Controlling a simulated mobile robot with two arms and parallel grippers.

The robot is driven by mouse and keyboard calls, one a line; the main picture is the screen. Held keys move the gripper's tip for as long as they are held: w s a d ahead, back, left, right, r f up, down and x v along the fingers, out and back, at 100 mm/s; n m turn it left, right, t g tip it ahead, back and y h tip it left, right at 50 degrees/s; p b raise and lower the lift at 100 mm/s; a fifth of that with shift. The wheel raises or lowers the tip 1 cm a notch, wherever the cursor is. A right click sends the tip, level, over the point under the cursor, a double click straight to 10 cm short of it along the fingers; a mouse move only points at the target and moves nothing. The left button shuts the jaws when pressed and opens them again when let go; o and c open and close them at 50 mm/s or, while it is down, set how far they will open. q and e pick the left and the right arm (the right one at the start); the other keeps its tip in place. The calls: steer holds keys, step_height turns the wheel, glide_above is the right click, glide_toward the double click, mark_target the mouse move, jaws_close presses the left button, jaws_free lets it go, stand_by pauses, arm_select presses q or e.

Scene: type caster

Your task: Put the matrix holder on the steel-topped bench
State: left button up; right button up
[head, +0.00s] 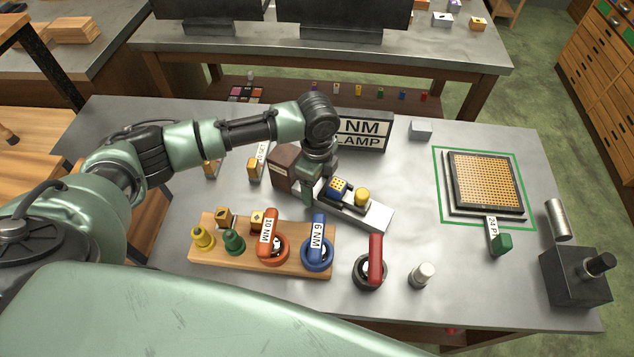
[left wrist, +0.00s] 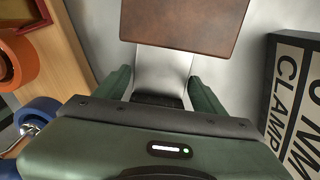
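The thing that fits the matrix holder best is a flat grey holder (head: 367,212) lying on the grey steel-looking bench top (head: 440,290). A blue block with yellow dots (head: 338,188) and a yellow cylinder (head: 362,196) sit on it. My left gripper (head: 311,188) is low over its left end, pointing down. In the left wrist view my left gripper's fingers (left wrist: 160,92) are spread on both sides of a pale grey piece. I cannot tell whether they press on it. My right gripper is out of view.
A brown block (head: 284,168) stands just left of my gripper; a clamp sign (head: 362,132) stands behind. A wooden rack (head: 206,262) with torque tools is in front. A gridded tray (head: 486,181) lies in a green outline at right. Bench between holder and outline is clear.

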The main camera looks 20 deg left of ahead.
arm_select(q)
steer(key=shift+o, duration=0.2)
step_height(320, 180, up, 12)
steer(key=b, duration=0.2)
stand_by(0.4)
steer(key=shift+r, duration=0.1)
